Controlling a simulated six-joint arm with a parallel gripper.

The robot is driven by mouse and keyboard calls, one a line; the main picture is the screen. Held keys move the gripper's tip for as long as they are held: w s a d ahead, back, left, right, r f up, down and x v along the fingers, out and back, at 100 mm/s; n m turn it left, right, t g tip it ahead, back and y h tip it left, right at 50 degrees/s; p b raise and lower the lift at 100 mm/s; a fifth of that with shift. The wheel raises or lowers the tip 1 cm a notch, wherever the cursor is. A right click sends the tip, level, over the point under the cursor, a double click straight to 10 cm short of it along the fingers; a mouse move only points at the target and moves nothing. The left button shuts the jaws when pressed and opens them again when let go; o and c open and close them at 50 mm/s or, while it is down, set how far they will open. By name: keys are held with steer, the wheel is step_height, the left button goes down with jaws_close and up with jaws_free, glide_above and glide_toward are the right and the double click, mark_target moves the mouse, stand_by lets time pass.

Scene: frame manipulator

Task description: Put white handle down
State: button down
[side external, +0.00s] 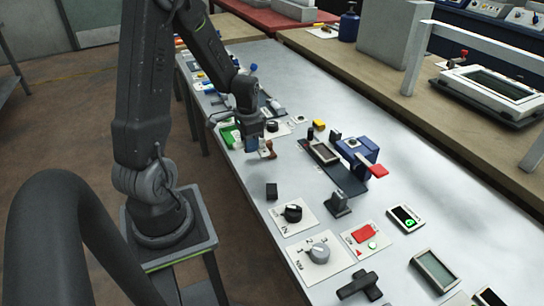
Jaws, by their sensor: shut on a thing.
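My gripper (254,142) is low over the far left part of the grey table (330,110), pointing down. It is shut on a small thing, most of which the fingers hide. A small pale part shows at the fingertips and seems to be the white handle (262,146). A brown-orange piece (268,150) shows right beside it. I cannot tell whether the handle touches the table.
A blue clamp-like device (357,150) with a red lever (378,171) stands right of my gripper. A white plate with a black knob (292,214) and a red switch plate (362,236) lie nearer.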

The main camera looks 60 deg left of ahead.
mark_target(267, 151)
steer(key=w+d+f, duration=0.1)
steer(key=w+f, duration=0.1)
steer(key=w+d+f, duration=0.1)
steer(key=w, duration=0.1)
steer(key=shift+w+d, duration=0.1)
steer(key=shift+d, duration=0.25)
steer(key=shift+f, duration=2)
steer(key=shift+f, duration=0.15)
steer(key=c, duration=1)
jaws_free()
steer(key=shift+o, duration=0.2)
